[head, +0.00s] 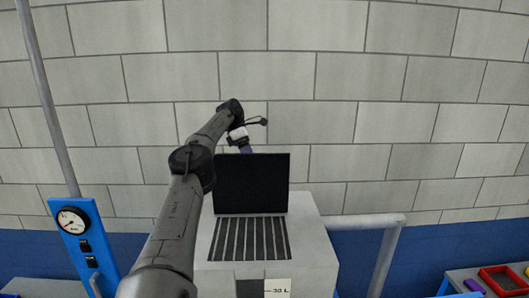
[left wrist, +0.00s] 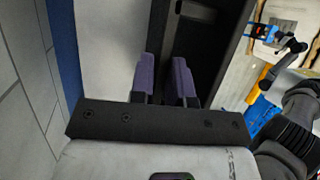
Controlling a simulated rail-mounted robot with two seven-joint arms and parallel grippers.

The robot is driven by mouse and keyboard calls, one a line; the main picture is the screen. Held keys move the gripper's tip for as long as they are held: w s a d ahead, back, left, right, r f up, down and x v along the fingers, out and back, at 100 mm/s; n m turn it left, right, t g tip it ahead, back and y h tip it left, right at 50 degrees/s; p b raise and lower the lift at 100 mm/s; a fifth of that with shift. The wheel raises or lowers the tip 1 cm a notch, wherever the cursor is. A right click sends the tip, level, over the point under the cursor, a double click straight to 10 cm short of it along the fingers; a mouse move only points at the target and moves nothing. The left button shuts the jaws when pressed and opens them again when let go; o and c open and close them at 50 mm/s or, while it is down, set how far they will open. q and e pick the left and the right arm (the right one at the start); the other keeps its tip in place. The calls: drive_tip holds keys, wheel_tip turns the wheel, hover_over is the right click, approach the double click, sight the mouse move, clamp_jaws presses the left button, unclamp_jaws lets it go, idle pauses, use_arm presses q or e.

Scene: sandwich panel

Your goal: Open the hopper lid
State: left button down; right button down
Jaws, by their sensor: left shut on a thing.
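The hopper lid (head: 251,184) is a dark flat panel standing upright at the back of the white hopper (head: 315,250). Below it, the hopper's slatted grate (head: 249,239) is uncovered. My left arm reaches in from the lower left, and my left gripper (head: 245,147) is at the lid's top edge, its fingertips partly hidden behind it. In the left wrist view, the purple fingers (left wrist: 165,80) are shut on the lid (left wrist: 220,58), whose dark side fills the space to the right of them. The exact contact is hard to see. My right gripper does not show.
A blue panel with a gauge (head: 80,235) stands left of the hopper beside a grey pole. A grey rail (head: 365,221) runs to the right of it. A red tray (head: 502,279) sits on a table at lower right. A block wall is behind.

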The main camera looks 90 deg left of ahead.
use_arm(q)
drive_tip(key=shift+w+f, duration=0.1)
drive_tip(key=shift+f, duration=0.3)
drive_tip(key=c, duration=1.4)
unclamp_jaws()
drive_tip(key=shift+d+f, duration=0.1)
drive_tip(key=shift+o, duration=0.6)
drive_tip(key=shift+d+f, duration=0.1)
drive_tip(key=shift+o, duration=0.7)
drive_tip(key=shift+r, duration=0.25)
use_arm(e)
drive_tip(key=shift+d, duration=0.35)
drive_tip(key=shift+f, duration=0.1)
